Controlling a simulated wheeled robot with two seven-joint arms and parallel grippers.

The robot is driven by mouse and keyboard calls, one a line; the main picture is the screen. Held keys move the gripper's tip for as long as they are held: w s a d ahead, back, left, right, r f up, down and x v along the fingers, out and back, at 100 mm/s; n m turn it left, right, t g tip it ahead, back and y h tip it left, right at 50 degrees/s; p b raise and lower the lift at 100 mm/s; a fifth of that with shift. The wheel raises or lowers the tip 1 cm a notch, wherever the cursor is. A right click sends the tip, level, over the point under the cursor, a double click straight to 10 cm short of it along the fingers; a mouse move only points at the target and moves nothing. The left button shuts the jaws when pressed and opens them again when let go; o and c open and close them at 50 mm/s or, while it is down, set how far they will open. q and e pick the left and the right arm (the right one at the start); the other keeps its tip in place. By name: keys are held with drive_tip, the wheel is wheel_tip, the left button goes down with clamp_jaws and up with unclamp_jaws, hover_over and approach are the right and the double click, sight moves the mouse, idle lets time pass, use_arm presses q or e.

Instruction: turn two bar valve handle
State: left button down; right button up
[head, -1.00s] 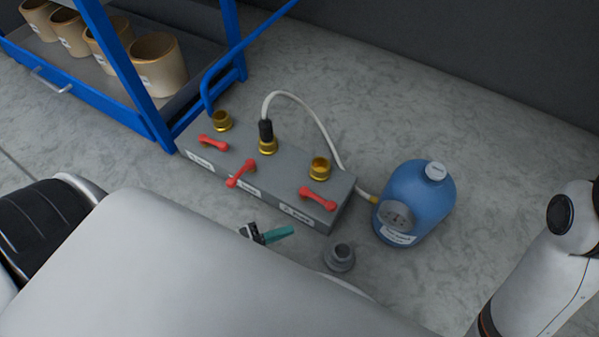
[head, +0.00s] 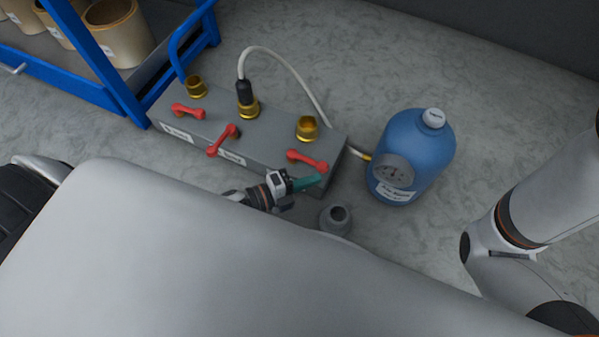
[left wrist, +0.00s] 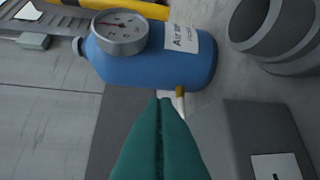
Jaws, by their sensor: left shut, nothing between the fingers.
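A grey valve box (head: 270,146) lies on the floor with three red bar handles on top: left (head: 188,111), middle (head: 222,140) and right (head: 307,161). The left and right handles lie roughly along the box; the middle one is slanted across it. My left gripper (head: 308,182) has teal fingers, shut and empty, just in front of the right handle, and hides part of the box's front face. Whether it touches the box is unclear. In the left wrist view the closed fingers (left wrist: 160,135) point past the box (left wrist: 240,135); no red handle shows there. My right gripper is out of view.
A blue bottle (head: 412,150) with a gauge stands right of the box. A white hose (head: 290,62) runs to the middle brass port. A grey hollow fitting (head: 336,220) sits in front. A blue-framed rack (head: 115,60) is at the upper left.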

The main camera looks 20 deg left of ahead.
use_arm(q)
drive_tip(key=shift+w, duration=0.35)
drive_tip(key=shift+w+d+p, duration=0.25)
drive_tip(key=shift+w+p, duration=0.1)
drive_tip(key=shift+w, duration=0.65)
drive_tip(key=shift+a, duration=0.1)
